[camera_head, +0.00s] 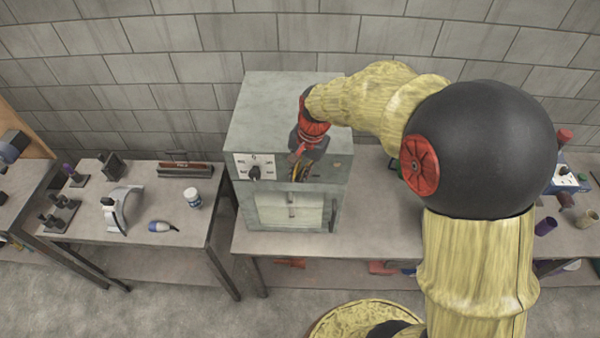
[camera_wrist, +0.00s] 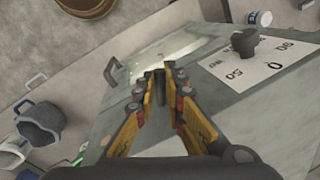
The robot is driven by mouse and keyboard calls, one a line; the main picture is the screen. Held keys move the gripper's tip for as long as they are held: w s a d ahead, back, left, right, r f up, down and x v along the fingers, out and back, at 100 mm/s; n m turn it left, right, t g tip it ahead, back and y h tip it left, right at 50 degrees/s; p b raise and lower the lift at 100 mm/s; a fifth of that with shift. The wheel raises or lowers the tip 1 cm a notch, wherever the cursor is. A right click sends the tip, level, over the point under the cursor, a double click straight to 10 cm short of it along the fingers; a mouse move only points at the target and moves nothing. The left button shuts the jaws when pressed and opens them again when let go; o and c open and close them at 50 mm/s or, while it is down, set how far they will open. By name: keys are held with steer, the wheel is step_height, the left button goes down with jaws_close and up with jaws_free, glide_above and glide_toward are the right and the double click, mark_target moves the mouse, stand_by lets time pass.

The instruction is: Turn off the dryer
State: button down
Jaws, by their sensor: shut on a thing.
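The dryer is a grey-green metal box (camera_head: 262,105) on the middle table, and its front also fills much of the wrist view (camera_wrist: 110,115). A black knob (camera_head: 255,173) sits on a white dial plate at the front's upper left; in the wrist view the knob (camera_wrist: 245,42) is at the upper right, clear of my fingers. My gripper (camera_head: 298,172) is at the upper front of the dryer, right of the dial. In the wrist view my yellow fingers (camera_wrist: 160,80) are closed in on a small dark part (camera_wrist: 160,76) at the dryer's front. Its shape is mostly hidden.
The dryer's lower door (camera_head: 290,210) is closed, with a handle. A block wall stands behind. My arm covers much of the right table.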

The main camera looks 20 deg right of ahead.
steer(key=c, duration=1.9)
jaws_free()
steer(key=shift+r, duration=0.1)
steer(key=r, duration=0.4)
steer(key=s+d+r, duration=0.1)
steer(key=r, duration=0.6)
steer(key=shift+s+d+r, duration=0.2)
steer(key=shift+d+r, duration=0.05)
steer(key=shift+r, duration=0.1)
